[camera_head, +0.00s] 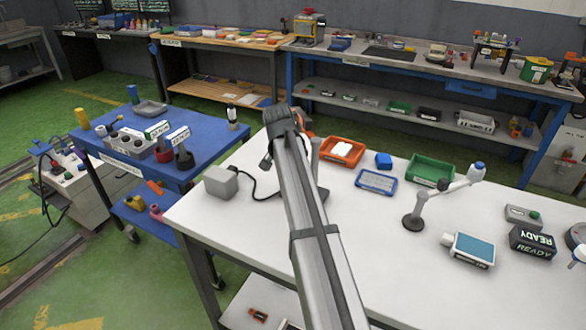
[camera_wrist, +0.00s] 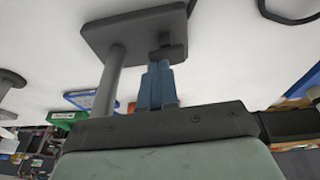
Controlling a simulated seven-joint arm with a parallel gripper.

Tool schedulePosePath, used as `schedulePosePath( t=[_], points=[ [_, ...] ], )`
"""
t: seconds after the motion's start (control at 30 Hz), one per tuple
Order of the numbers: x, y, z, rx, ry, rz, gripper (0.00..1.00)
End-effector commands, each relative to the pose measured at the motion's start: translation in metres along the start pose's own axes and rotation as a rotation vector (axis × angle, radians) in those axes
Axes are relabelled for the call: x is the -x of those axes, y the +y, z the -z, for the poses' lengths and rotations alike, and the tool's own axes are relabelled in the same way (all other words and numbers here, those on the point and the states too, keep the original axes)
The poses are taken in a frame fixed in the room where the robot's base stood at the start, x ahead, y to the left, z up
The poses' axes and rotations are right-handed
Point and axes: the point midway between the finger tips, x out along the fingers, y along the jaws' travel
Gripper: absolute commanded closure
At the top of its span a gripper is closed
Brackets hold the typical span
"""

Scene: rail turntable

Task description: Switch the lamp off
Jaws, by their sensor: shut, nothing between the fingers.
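A dark grey square base (camera_wrist: 130,38) with an upright post (camera_wrist: 108,82) fills the upper part of the wrist view; I take it for the lamp's stand. In the head view, an edge of the base (camera_head: 322,194) shows beside my arm, which hides most of it. My gripper (camera_wrist: 160,72) is shut and empty, its blue fingers beside the post. A small dark block (camera_wrist: 172,52) is at the fingertips; I cannot tell whether they touch it. The lamp's head and its light are not clearly visible.
A grey box (camera_head: 221,182) with a black cord stands left of the base. An orange tray (camera_head: 330,150), a blue tray (camera_head: 376,182) and a green tray (camera_head: 430,168) lie behind. A jointed white stand (camera_head: 420,210) is to the right.

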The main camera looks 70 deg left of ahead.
Motion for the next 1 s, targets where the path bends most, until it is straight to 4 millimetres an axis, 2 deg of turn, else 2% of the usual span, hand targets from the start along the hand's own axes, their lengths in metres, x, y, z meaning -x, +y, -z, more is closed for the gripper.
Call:
schedulePosePath(
  t=[0.3, 0.6, 1.0],
  points=[
    [-0.01, 0.011, -0.005, -0.044, -0.004, 0.139, 1.0],
    [-0.011, 0.011, -0.002, -0.044, -0.003, 0.128, 1.0],
    [-0.01, -0.003, 0.0, -0.044, -0.002, 0.129, 1.0]
  ],
)
